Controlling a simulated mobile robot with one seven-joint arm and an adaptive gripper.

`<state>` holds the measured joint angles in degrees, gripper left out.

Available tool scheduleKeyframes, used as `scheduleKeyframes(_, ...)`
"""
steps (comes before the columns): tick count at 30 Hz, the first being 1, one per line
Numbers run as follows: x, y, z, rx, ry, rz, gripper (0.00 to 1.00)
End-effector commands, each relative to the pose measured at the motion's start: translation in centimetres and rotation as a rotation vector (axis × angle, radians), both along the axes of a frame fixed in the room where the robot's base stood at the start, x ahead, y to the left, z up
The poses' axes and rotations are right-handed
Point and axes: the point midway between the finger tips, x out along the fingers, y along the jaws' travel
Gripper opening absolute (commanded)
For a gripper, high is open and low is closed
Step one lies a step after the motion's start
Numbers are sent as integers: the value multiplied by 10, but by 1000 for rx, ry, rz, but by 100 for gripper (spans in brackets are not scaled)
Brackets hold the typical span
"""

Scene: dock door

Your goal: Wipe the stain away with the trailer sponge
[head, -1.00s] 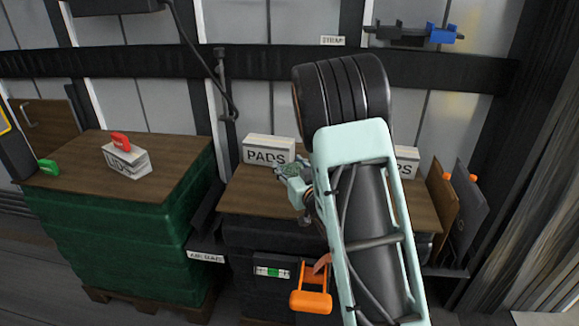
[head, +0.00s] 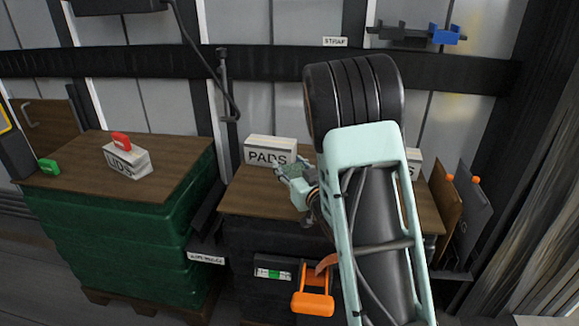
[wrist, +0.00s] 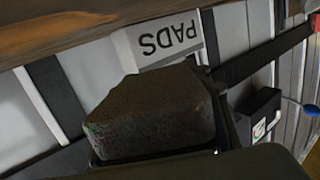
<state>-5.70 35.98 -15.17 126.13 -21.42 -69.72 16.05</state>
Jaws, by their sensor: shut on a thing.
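My gripper (head: 297,181) is shut on a dark, rough block, the sponge (wrist: 150,112), which fills the middle of the wrist view. In the head view the sponge (head: 290,170) shows as a small grey-green piece at the gripper's end, in front of the PADS box and over the right wooden top (head: 258,196). I cannot tell whether the sponge touches that top. No stain is clearly visible on the top; my arm hides part of it. A faint yellowish patch (head: 451,106) shows on the wall panel at right, and I cannot tell what it is.
The white PADS box (head: 270,150) stands at the back of the right top, close to the sponge. Another white box (head: 414,163) is partly behind my arm. A LIDS box (head: 127,161) stands on the left stack. An orange handle (head: 312,303) sticks out below.

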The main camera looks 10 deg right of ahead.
Motion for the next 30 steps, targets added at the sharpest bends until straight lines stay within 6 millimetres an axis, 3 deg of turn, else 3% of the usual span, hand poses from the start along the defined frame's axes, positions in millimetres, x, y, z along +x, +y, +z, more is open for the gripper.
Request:
scheduleKeyframes(1,-11,-29,-38,-37,70,-42,37)
scheduleKeyframes(11,-14,-41,-29,-32,59,-40,37)
scheduleKeyframes(22,-22,-69,-23,-31,53,-39,37)
scheduleKeyframes(30,-23,-72,-20,-30,50,-37,37)
